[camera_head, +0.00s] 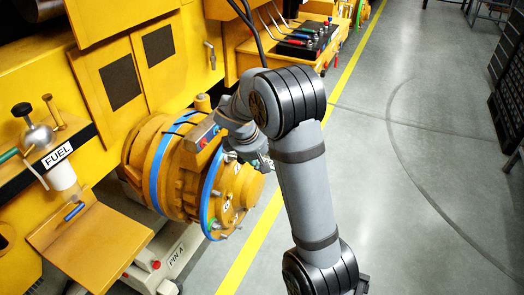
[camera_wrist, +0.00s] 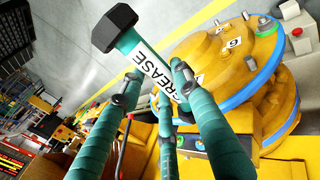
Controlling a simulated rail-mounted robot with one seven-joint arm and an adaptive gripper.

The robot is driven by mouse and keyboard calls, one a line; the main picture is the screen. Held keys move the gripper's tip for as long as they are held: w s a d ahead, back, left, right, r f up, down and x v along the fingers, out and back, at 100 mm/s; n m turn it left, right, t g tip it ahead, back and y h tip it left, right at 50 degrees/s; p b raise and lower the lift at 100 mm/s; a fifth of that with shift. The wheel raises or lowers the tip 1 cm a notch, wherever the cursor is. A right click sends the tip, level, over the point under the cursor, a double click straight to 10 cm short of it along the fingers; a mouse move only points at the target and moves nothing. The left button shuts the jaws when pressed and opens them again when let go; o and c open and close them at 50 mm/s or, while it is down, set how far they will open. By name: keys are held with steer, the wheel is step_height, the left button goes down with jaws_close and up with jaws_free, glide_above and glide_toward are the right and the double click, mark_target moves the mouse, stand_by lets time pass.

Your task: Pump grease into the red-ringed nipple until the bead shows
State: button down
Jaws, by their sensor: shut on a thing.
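My gripper (camera_wrist: 156,78) is shut on the grease tool, a teal barrel with a black hexagonal end (camera_wrist: 114,27) and a white GREASE label (camera_wrist: 158,73). The tool lies slantwise between the teal fingers in the wrist view; its far end is hidden. In the head view my gripper (camera_head: 254,156) is beside the yellow round hub (camera_head: 236,190), and the held tool cannot be made out. The hub, with blue bands and several studs, also shows in the wrist view (camera_wrist: 228,62), right of the fingers. I cannot clearly make out a red-ringed nipple or a bead.
The yellow machine (camera_head: 140,70) fills the left, with a FUEL-labelled shelf (camera_head: 57,155) and a fold-out ledge (camera_head: 90,245). A lever panel (camera_head: 305,40) stands at the back. A PIN A box (camera_head: 170,262) is below the hub. Grey floor (camera_head: 430,170) lies open to the right.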

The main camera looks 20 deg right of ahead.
mark_target(245, 162)
steer(key=shift+w, duration=0.1)
stand_by(0.3)
steer(key=shift+w+a+p, duration=0.45)
steer(key=shift+w+a, duration=1.3)
steer(key=shift+a, duration=0.3)
steer(key=shift+w+a, duration=0.15)
steer(key=shift+a, duration=0.1)
steer(key=shift+w+a, duration=0.55)
steer(key=shift+a, duration=0.1)
steer(key=shift+a+r, duration=0.1)
stand_by(0.5)
steer(key=shift+s+d, duration=0.15)
steer(key=shift+d, duration=0.15)
stand_by(0.5)
steer(key=shift+w+a, duration=0.2)
steer(key=shift+a, duration=0.05)
stand_by(0.6)
